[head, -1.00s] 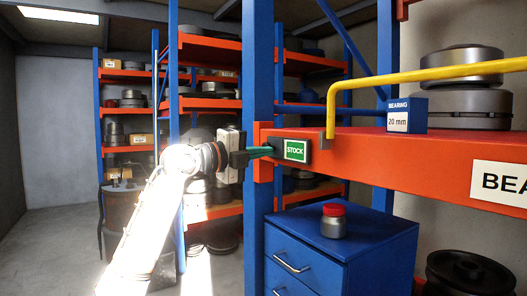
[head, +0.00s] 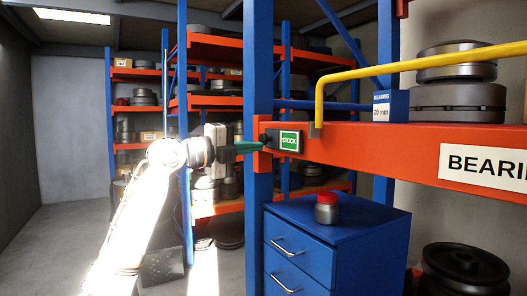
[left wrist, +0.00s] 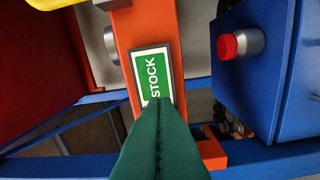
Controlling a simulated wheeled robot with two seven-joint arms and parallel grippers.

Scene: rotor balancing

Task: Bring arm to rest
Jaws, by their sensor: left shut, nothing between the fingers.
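My left arm comes in from the lower left in the head view, brightly lit. Its left gripper (head: 259,147) has green fingers pressed together, with nothing between them. The fingertips point at the dark block with the green STOCK sign (head: 289,141) on the orange beam. In the left wrist view the closed fingers (left wrist: 159,104) overlap the lower edge of the STOCK sign (left wrist: 151,77); I cannot tell if they touch it. My right gripper is not in view.
An orange shelf beam (head: 400,153) and blue post (head: 258,70) stand close to the gripper. A yellow rail (head: 420,64) runs above the beam. A red-capped jar (head: 326,209) stands on a blue drawer cabinet (head: 340,245). Bare floor (head: 60,240) lies at left.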

